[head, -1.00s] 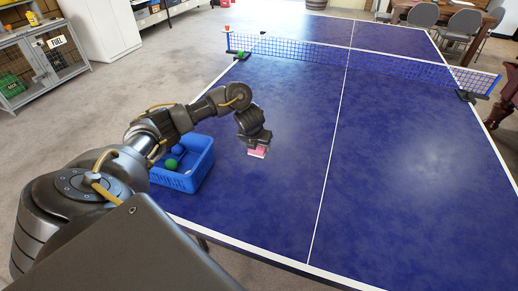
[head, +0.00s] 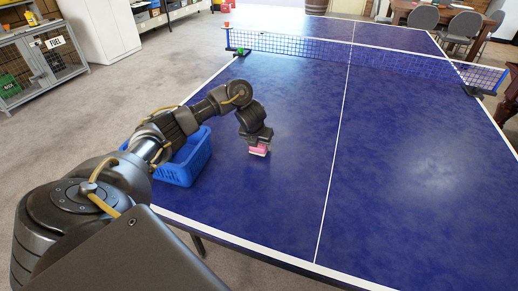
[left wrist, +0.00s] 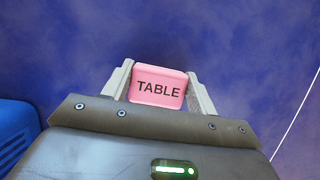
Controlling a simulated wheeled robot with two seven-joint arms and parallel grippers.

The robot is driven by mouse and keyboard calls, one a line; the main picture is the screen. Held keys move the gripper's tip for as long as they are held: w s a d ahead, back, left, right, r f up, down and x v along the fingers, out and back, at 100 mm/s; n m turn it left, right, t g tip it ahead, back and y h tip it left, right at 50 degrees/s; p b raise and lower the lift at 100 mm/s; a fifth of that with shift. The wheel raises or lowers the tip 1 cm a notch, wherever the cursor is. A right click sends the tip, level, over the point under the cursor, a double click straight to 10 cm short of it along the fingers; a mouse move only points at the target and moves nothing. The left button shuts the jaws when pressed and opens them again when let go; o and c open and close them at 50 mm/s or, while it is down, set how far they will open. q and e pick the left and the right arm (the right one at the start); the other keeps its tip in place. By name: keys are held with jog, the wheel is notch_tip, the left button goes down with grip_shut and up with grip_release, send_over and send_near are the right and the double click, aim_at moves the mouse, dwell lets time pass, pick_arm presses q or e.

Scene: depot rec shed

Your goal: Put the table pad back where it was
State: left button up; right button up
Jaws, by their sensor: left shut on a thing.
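The table pad is a pink block (left wrist: 159,87) marked "TABLE". In the left wrist view it sits between the two fingers of my left gripper (left wrist: 160,86), which is shut on it. In the head view my left gripper (head: 259,148) points down over the blue ping-pong table (head: 400,160), with the pink pad (head: 258,151) at its tips. I cannot tell whether the pad touches the table top or hangs just above it. My right gripper is not in view.
A blue basket (head: 176,174) stands on the table's left side, partly behind my arm. The table's middle and right are clear.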

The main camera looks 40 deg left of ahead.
pick_arm(q)
jog(key=shift+s+d, duration=0.1)
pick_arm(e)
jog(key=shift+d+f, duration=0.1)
pick_arm(q)
jog(key=o, duration=1)
jog(key=shift+f, duration=0.2)
jog(key=shift+c, duration=0.2)
jog(key=p+v, duration=0.1)
jog(key=v, duration=0.1)
jog(key=p+v, duration=0.2)
jog(key=v, duration=0.1)
jog(key=shift+w+r+p, duration=0.25)
jog(key=shift+r+p, duration=0.05)
jog(key=shift+r, duration=0.1)
jog(key=p+v, duration=0.3)
jog(key=v, duration=0.3)
jog(key=shift+s+r, duration=0.3)
jog(key=shift+s, duration=0.05)
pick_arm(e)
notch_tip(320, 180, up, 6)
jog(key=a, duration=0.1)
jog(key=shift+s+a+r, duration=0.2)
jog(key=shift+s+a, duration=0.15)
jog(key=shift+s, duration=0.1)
pick_arm(q)
jog(key=shift+d, duration=0.1)
